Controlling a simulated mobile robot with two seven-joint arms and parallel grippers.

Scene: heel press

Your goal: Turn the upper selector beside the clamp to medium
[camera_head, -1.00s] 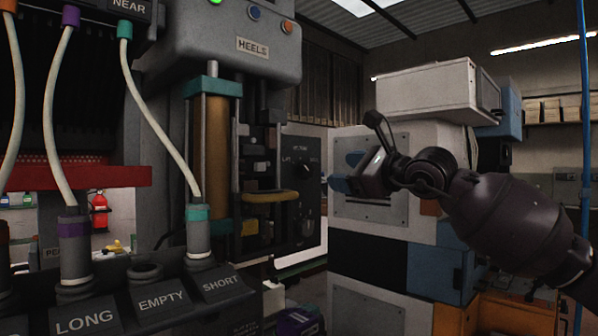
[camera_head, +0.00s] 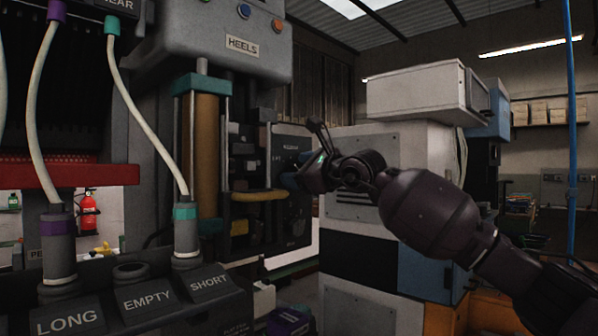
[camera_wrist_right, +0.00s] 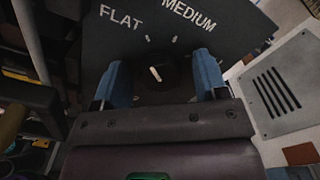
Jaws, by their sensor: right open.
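The upper selector (camera_wrist_right: 157,75) is a dark round knob with a white pointer line on a dark panel (camera_head: 291,150). In the right wrist view its pointer leans up and left, toward the FLAT side; the MEDIUM label (camera_wrist_right: 188,14) is up and right. My right gripper (camera_head: 294,181) is open, its blue fingers on either side of the knob with gaps visible. In the head view the gripper hides the knob. The clamp with a yellow pad (camera_head: 260,196) stands left of the panel. My left gripper is not in view.
The press head marked HELLS or HEELS (camera_head: 242,45) hangs above the clamp. A sloped front with LONG, EMPTY and SHORT labels (camera_head: 209,285) and hose plugs is at the lower left. A white cabinet (camera_head: 400,150) stands behind my right arm.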

